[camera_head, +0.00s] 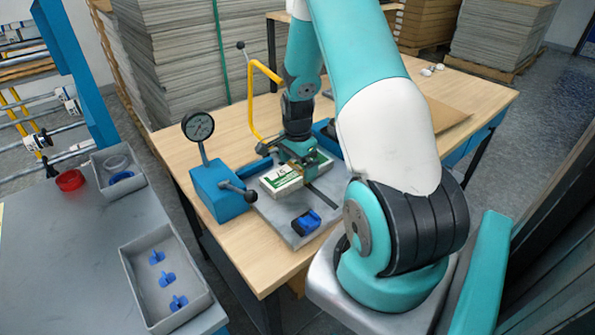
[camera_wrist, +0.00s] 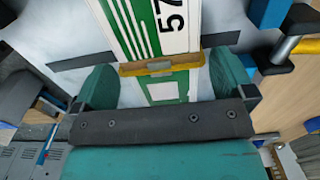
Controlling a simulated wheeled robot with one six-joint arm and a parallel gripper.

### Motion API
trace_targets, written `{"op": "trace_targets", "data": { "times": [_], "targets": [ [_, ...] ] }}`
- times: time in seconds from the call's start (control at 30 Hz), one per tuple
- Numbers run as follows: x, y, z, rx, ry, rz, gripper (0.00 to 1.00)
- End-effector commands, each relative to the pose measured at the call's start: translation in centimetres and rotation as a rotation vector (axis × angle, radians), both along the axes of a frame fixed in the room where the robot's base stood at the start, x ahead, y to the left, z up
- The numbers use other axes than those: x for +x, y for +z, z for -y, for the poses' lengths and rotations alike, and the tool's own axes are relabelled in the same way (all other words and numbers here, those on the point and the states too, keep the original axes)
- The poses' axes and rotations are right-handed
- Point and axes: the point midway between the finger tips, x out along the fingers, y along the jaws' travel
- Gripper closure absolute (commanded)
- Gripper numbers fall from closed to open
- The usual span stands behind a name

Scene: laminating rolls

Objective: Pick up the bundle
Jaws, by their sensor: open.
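The bundle (camera_head: 281,182) is a flat white and green pack marked "57" in the wrist view (camera_wrist: 150,28). A yellow band wraps across it there. It lies on a grey metal plate (camera_head: 268,212) on the wooden table, over a dark strip. My gripper (camera_head: 303,167) is over the far right end of the bundle. In the wrist view, the teal fingers of my gripper (camera_wrist: 163,85) are open, one on each side of the bundle near the band. I cannot tell whether they touch its sides. The end of the bundle nearest the palm is partly hidden.
A blue press with a round gauge (camera_head: 198,126) stands left of the plate, and a yellow bent handle (camera_head: 251,103) rises behind. A small blue and black tool (camera_head: 306,223) lies on the plate's front. Grey bins (camera_head: 138,262) stand on the left bench. The table's far right has free room.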

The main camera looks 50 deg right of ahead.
Motion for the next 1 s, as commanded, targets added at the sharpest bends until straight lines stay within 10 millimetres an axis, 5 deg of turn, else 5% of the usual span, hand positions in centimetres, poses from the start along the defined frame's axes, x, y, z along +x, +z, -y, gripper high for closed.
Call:
{"op": "trace_targets", "data": {
  "times": [0.17,0.4,0.67,1.0],
  "targets": [
    [0.0,-2.0,0.0,0.0,0.0,0.0,0.0],
    [0.0,-2.2,0.0,0.0,0.001,0.001,0.0],
    [0.1,-2.1,0.0,-0.001,0.001,0.002,0.55],
    [0.1,-1.7,0.0,-0.002,0.001,0.003,0.55]
  ]
}}
